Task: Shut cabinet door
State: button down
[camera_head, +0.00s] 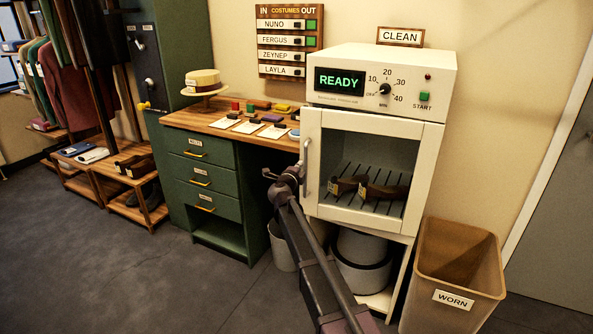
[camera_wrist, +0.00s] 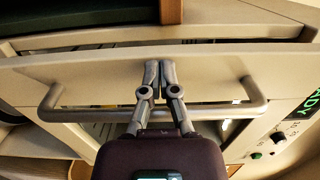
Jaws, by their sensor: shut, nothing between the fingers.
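The white cabinet door (camera_head: 372,214) has a glass pane and a bar handle (camera_head: 307,160) on its left side. A narrow dark gap (camera_wrist: 165,40) seems to show behind its edge in the wrist view, so it looks slightly ajar. My gripper (camera_wrist: 158,68) is shut and empty. Its fingers reach across the handle bar (camera_wrist: 85,115) to the door's edge (camera_wrist: 220,62); I cannot tell whether they touch. In the head view my gripper (camera_head: 295,170) is just left of the handle. The cabinet (camera_head: 425,85) reads READY.
Brown shoes (camera_head: 365,187) sit on the rack behind the glass. A green drawer desk (camera_head: 200,185) stands close left. A WORN bin (camera_head: 455,270) stands at the right, and grey buckets (camera_head: 360,262) are below the cabinet. The floor at left front is clear.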

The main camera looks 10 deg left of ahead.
jog(key=shift+w, duration=0.15)
jog(key=x, duration=0.6)
jog(key=shift+w+r, duration=0.25)
jog(key=shift+w, duration=0.1)
jog(key=shift+w+d+r, duration=0.1)
jog(key=shift+d, duration=0.1)
jog(key=a+v, duration=0.1)
jog(key=v, duration=1.4)
jog(key=shift+a, duration=0.45)
